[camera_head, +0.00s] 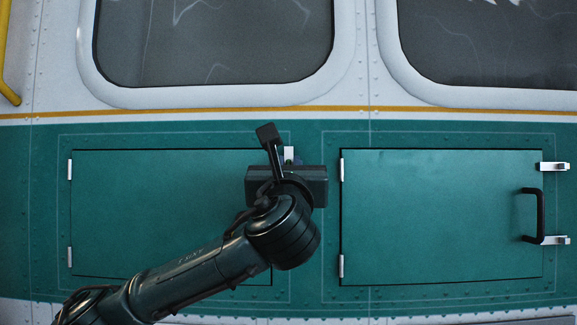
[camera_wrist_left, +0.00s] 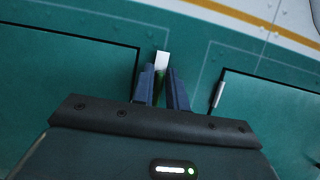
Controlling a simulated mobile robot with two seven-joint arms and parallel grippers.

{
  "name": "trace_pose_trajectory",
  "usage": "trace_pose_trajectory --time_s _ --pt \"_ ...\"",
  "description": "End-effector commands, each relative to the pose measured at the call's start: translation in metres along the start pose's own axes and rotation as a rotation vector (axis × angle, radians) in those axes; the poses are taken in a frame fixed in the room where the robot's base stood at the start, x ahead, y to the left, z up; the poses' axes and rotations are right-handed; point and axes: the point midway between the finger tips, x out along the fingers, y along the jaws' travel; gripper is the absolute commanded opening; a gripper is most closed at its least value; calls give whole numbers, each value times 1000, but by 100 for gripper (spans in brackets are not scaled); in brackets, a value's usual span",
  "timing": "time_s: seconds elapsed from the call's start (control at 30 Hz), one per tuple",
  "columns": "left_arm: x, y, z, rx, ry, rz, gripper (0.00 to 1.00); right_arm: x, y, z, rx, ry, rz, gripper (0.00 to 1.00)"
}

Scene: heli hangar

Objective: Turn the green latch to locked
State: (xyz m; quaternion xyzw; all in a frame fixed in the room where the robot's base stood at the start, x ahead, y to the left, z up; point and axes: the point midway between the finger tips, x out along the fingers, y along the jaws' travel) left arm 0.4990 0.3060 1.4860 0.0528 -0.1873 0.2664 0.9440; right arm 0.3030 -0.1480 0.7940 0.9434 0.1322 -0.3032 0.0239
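The green latch (camera_wrist_left: 161,87) shows in the left wrist view as a narrow green strip between my two fingers, with a white end piece (camera_wrist_left: 162,60) standing out beyond them. In the head view the white piece (camera_head: 289,153) shows just above my left gripper, at the upper right edge of the left green hatch (camera_head: 150,205). My left gripper (camera_wrist_left: 160,88) has its dark blue fingers close together on both sides of the green strip, and looks shut on it. In the head view my left wrist and gripper body (camera_head: 287,186) hide most of the latch. My right gripper is not in view.
A second green hatch (camera_head: 430,215) is at the right, with a black handle (camera_head: 537,215) and silver latches (camera_head: 553,166). White-framed windows (camera_head: 213,40) are above, past a yellow stripe. A yellow rail (camera_head: 6,60) is at the far left.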

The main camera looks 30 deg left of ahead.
Motion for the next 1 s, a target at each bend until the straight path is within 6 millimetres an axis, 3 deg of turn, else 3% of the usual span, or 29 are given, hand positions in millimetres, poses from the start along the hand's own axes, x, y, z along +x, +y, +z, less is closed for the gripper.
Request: trace_pose_trajectory --time_s 0.13,0.57,1.0 --pt "0 0 0 0 0 0 0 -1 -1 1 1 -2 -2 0" --pt "-1 0 -1 -48 0 18 0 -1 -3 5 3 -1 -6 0" --pt "-2 3 -3 -359 0 146 0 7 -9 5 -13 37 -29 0"
